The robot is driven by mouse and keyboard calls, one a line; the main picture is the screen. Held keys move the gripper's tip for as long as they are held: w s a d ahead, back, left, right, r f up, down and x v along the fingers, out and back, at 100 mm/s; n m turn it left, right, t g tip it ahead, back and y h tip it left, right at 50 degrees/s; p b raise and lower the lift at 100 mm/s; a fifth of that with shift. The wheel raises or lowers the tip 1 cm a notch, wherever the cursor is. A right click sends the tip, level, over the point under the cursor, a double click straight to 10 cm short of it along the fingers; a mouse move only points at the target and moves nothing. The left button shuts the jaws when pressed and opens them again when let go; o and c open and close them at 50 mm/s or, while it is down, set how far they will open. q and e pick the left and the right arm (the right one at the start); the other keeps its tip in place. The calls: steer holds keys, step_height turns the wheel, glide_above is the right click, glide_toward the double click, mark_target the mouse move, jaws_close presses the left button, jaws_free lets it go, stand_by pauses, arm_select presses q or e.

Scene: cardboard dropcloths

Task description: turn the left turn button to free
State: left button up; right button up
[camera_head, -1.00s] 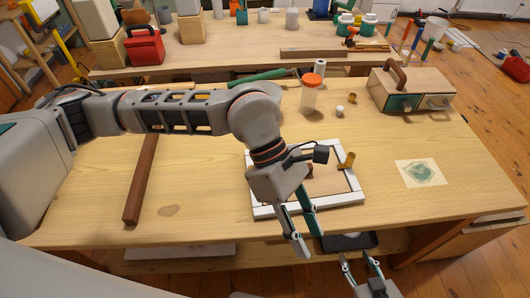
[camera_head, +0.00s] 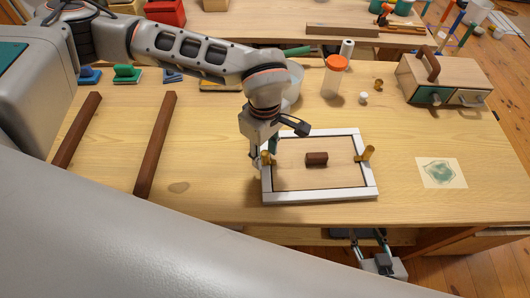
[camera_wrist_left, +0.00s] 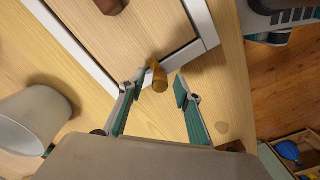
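A white frame (camera_head: 317,197) with a wooden panel (camera_head: 335,177) and a dark brown block handle (camera_head: 317,159) lies on the workbench. The left brass turn button (camera_head: 267,156) is at its left side, partly hidden by my left gripper (camera_head: 262,163). In the left wrist view the gripper (camera_wrist_left: 159,88) is open, with the turn button (camera_wrist_left: 159,76) between its fingertips, nearer the left finger. Whether a finger touches it, I cannot tell. The right turn button (camera_head: 367,154) stands at the frame's right side. My right gripper (camera_head: 369,236) is open and empty beyond the bench's front edge.
Two dark wooden bars (camera_head: 154,145) lie to the left. A jar with an orange lid (camera_head: 334,77), a small white piece (camera_head: 363,98) and a wooden drawer box (camera_head: 444,78) stand behind the frame. A green-patterned sheet (camera_head: 440,172) lies at right. The front bench strip is clear.

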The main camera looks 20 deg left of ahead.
arm_select(q)
steer(key=shift+f, duration=0.5)
steer(key=shift+c, duration=0.5)
jaws_close()
